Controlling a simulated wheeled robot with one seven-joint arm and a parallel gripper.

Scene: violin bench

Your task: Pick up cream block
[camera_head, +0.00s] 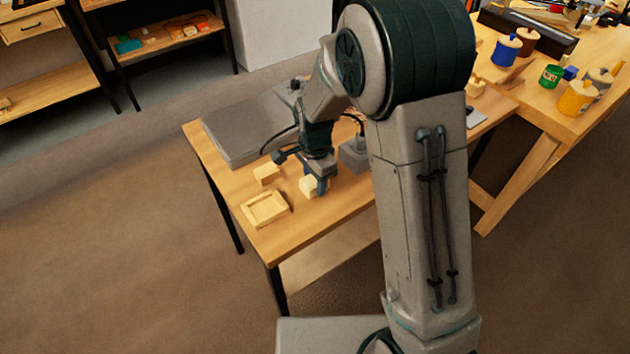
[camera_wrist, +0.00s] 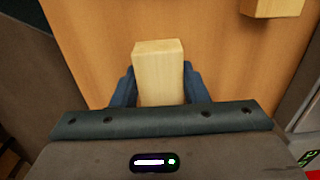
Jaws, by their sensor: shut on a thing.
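A cream block (camera_wrist: 158,75) stands between the fingers of my gripper (camera_wrist: 158,92) in the wrist view, with a finger against each side. The lower end of the block is hidden by the gripper body in that view. In the head view the cream block (camera_head: 308,186) shows at the fingertips of my gripper (camera_head: 319,186), over the wooden table. I cannot tell whether it touches the tabletop or is slightly above it. My gripper is shut on it.
Another cream block (camera_head: 266,174) stands to the left on the table (camera_head: 290,238); a shallow wooden tray (camera_head: 265,208) lies near the front left. A grey slab (camera_head: 240,135) lies behind. A grey box (camera_head: 354,155) stands right of my gripper.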

